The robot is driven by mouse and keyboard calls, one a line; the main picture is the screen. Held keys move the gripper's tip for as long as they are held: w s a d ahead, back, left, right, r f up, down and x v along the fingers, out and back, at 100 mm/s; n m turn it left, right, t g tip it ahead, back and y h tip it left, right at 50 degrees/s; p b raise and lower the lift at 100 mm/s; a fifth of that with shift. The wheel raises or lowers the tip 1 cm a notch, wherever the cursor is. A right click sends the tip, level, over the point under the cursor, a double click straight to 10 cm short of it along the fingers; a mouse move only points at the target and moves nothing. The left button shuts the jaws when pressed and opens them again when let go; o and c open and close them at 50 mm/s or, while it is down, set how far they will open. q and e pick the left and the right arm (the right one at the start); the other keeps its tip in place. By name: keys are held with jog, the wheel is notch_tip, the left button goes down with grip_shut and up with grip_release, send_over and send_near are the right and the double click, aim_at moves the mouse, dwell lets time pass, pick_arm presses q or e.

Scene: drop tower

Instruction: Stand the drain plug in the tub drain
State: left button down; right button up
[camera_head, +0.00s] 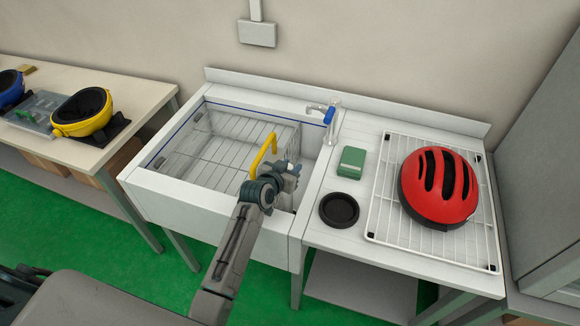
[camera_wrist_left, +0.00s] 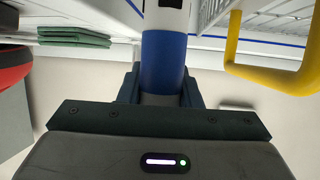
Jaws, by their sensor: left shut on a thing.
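My left gripper (camera_head: 289,170) reaches over the right part of the white tub (camera_head: 145,187), beside a yellow handle (camera_head: 262,152). In the left wrist view its fingers (camera_wrist_left: 164,88) are shut on a blue cylinder, which I take for the drain plug's grip (camera_wrist_left: 164,55). The part beyond the blue is white with a dark spot. In the head view the plug is mostly hidden by the gripper and cannot be made out clearly. The tub drain cannot be seen. My right gripper is not in view.
A tap (camera_head: 332,120) stands at the tub's back right. The left part of the tub has wire grating (camera_head: 225,135).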

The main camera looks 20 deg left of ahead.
pick_arm(q)
jog(key=shift+f+b, duration=0.4)
jog(key=shift+f, duration=0.15)
jog(key=c, duration=1.3)
grip_release()
jog(key=shift+s, duration=0.15)
jog(key=p+v, duration=0.7)
jog(key=v, duration=0.3)
jog(key=shift+s+r, duration=0.25)
jog(key=shift+s, duration=0.1)
